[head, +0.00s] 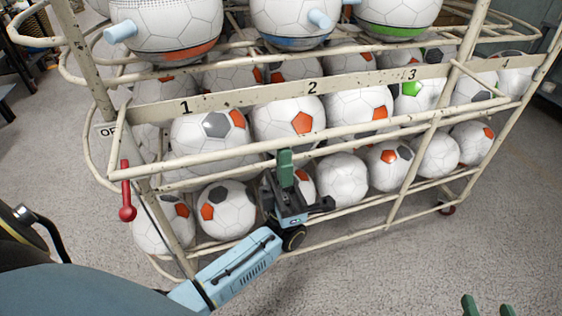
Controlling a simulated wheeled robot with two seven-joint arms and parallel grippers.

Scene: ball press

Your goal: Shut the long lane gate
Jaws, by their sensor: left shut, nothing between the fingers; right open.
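A cream metal rack holds rows of footballs. A long cream bar (228,153) crosses its front below the numbered strip, and I cannot tell for certain whether this is the lane gate or whether it is open. My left gripper (285,160) is shut and empty, its green fingertips pointing up in front of the rack at the long bar, below number 2; contact is unclear. It hides part of a ball in the lower row. My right gripper (488,306) is open and empty at the bottom right edge, only its green fingertips showing, away from the rack.
A strip (250,91) carries numbers 1 to 4. A red handle (126,192) hangs at the rack's left post, near a partly hidden label (106,130). Balls with blue pegs sit on top. Grey floor (400,260) is clear in front.

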